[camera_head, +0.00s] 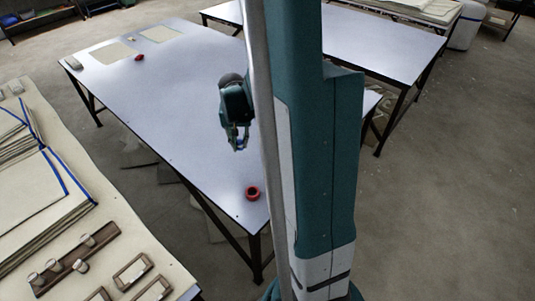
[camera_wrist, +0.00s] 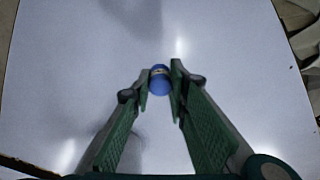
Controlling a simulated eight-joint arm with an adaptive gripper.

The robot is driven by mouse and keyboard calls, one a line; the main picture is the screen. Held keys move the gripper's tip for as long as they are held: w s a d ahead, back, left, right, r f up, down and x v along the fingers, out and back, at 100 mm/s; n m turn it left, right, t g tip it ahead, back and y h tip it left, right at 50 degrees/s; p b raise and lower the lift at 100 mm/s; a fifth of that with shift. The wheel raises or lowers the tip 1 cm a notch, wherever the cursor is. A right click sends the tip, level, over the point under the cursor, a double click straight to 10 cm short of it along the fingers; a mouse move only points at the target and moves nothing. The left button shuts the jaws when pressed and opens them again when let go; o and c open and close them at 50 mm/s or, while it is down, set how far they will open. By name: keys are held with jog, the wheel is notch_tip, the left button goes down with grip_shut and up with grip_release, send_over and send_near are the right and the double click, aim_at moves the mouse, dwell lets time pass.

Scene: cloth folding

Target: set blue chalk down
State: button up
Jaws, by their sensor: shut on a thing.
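My gripper (camera_head: 238,143) is over the grey-white table (camera_head: 185,105), right of the table's middle in the head view. In the wrist view the two green-padded fingers of my gripper (camera_wrist: 160,79) are shut on the blue chalk (camera_wrist: 159,86), a small rounded blue piece with a pale band near its top. The chalk sits between the fingertips, with bare table behind it. Its height over the surface is hard to tell. In the head view the chalk is too small to make out clearly.
A red ring-shaped object (camera_head: 252,193) lies near the table's near corner. A small red object (camera_head: 139,57), pale cloth squares (camera_head: 112,52) and a grey block (camera_head: 73,63) are at the far end. The table between is clear. Another table (camera_head: 375,45) stands behind my column.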

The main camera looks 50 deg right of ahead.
send_over(269, 152)
jog(key=shift+s+a+r+n, duration=0.15)
jog(key=shift+s+a+n, duration=0.1)
jog(key=shift+s+n, duration=0.05)
dwell(0.3)
jog(key=shift+f+b, duration=0.85)
jog(key=shift+f, duration=2.3)
jog(key=shift+f+b, duration=0.5)
jog(key=shift+f, duration=1.4)
jog(key=shift+f, duration=0.15)
jog(key=o, duration=0.9)
